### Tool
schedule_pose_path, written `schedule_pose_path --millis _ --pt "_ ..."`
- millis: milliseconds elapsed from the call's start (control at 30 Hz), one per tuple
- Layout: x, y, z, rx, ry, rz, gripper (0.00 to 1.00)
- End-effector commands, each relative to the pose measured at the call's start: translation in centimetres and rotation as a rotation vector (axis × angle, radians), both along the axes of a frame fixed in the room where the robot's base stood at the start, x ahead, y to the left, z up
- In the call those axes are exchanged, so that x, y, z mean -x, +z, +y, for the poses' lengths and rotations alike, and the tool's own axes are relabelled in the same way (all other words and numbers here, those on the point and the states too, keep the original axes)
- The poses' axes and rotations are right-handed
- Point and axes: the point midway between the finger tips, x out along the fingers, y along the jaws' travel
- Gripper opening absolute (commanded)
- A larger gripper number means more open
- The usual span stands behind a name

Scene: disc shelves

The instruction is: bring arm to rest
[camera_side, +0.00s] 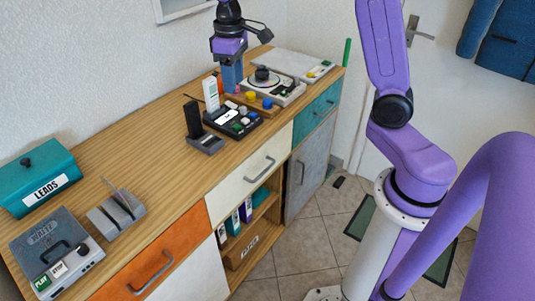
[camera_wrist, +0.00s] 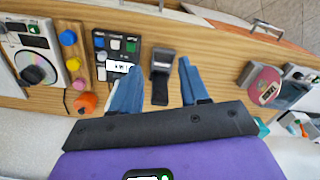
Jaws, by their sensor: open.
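My gripper (camera_side: 232,80) hangs fingers down over the back of the wooden worktop (camera_side: 150,115), beside the turntable unit (camera_side: 270,75) in the side view. Its blue fingers are apart with nothing between them. In the wrist view my gripper (camera_wrist: 158,68) shows both fingers spread, with a dark cradle (camera_wrist: 162,62) in the gap beyond them. A black keypad unit (camera_wrist: 116,45) lies partly behind the left finger. Whether the fingertips touch anything cannot be told.
A white upright piece (camera_side: 211,93) and a black upright piece (camera_side: 193,119) stand near my gripper. A teal LEADS box (camera_side: 38,175), grey player (camera_side: 55,250) and grey slotted stand (camera_side: 116,213) are at the left. The worktop between is mostly clear.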

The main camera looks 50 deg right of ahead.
Motion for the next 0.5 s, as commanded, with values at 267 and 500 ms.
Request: schedule_pose_path --millis 267,500 --pt "9.7 -0.1 4.7 -0.004 0.236 -0.006 0.45" --pt "18.4 -1.0 5.7 -0.008 0.434 -0.01 0.45"
